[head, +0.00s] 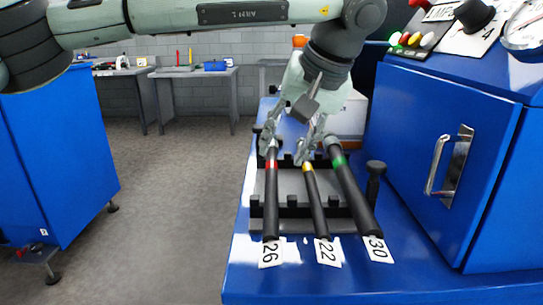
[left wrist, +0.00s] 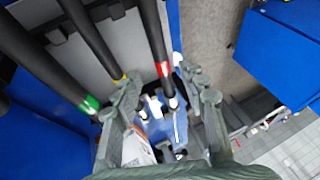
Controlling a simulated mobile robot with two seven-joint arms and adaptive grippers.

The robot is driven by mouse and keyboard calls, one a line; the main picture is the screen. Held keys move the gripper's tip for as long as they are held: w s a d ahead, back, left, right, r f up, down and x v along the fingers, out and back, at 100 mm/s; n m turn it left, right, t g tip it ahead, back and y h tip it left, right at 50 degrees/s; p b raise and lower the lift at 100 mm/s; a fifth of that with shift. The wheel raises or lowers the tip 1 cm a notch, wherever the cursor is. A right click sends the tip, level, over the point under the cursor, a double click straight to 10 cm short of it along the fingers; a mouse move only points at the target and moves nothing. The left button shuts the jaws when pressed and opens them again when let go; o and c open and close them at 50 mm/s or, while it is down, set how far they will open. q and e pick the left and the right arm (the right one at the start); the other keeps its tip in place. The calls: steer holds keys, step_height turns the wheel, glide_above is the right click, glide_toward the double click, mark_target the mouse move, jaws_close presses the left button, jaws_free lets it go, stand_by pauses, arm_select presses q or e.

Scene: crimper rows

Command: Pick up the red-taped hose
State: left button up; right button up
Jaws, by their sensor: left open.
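The red-taped hose (head: 271,200) is a black hose with a red band, lying leftmost in the rack, its near end above the label 26. In the left wrist view the red-taped hose (left wrist: 154,38) shows between the fingers, nearer the right one. My left gripper (head: 288,147) is open above the far ends of the hoses; its fingers also show in the left wrist view (left wrist: 158,84). One finger overlaps the far end of the red-taped hose in the head view; I cannot tell whether they touch. My right gripper is not in view.
A yellow-taped hose (head: 316,205) lies right beside it, then a green-taped hose (head: 354,195), both in the dark rack (head: 290,211). A blue cabinet (head: 450,160) with a handle stands at right. Grey floor (head: 180,200) lies open at left.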

mark_target(273, 169)
arm_select(q)
steer(key=x, duration=0.5)
steer(key=shift+s+a+f, duration=0.1)
steer(key=shift+s+a, duration=0.05)
steer(key=shift+a, duration=0.05)
jaws_close()
